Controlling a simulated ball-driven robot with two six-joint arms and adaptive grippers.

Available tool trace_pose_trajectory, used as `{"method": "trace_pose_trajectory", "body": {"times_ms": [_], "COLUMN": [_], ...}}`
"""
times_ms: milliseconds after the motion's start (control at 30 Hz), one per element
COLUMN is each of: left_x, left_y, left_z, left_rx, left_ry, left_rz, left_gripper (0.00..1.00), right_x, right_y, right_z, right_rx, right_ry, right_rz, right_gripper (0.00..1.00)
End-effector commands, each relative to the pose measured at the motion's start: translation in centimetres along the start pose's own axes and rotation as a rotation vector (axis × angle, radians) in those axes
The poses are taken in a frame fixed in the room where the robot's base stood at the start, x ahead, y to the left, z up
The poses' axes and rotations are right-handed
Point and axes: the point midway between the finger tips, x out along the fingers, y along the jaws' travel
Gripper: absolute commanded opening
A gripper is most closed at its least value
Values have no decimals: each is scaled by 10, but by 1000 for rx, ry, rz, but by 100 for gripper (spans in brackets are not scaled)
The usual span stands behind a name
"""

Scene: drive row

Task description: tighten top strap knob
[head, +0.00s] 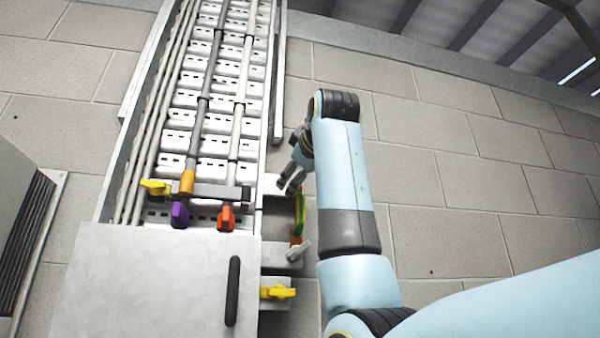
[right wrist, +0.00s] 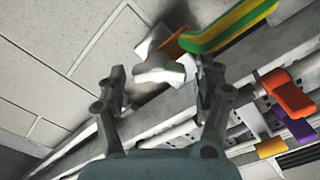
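The top strap knob (right wrist: 162,66) is a pale, lobed knob in the right wrist view, at the orange end of a green-and-yellow strap (right wrist: 230,27). The strap (head: 299,214) also shows in the head view, with a second pale knob (head: 299,249) at its lower end. My right gripper (head: 290,184) is at the strap's upper end and hides the top knob in the head view. In the right wrist view its fingers (right wrist: 160,82) are apart, with the knob between and just beyond the tips. The gap looks empty; contact cannot be told. My left gripper is out of view.
Yellow (head: 155,187), purple (head: 180,215) and red-orange (head: 226,218) knobs sit left of the strap on the cable tray (head: 187,120). A grey cabinet panel (head: 150,285) with a black handle (head: 233,291) stands below. Another yellow knob (head: 278,293) is beside it.

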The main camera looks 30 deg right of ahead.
Motion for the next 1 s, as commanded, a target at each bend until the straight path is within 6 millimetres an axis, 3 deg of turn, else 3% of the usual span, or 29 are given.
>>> {"method": "trace_pose_trajectory", "body": {"times_ms": [67, 333, 667, 1000], "left_x": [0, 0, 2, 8], "left_y": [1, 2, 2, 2], "left_z": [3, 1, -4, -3], "left_rx": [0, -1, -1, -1], "left_ry": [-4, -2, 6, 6], "left_rz": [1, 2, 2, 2], "left_gripper": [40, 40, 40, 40], "right_x": [0, 0, 0, 0], "right_y": [0, 0, 0, 1], "right_z": [0, 0, 0, 0], "right_rx": [0, 0, 46, 279], "right_ry": [0, 1, 1, 1], "right_rz": [1, 1, 1, 1], "right_gripper": [56, 21, 20, 20]}}
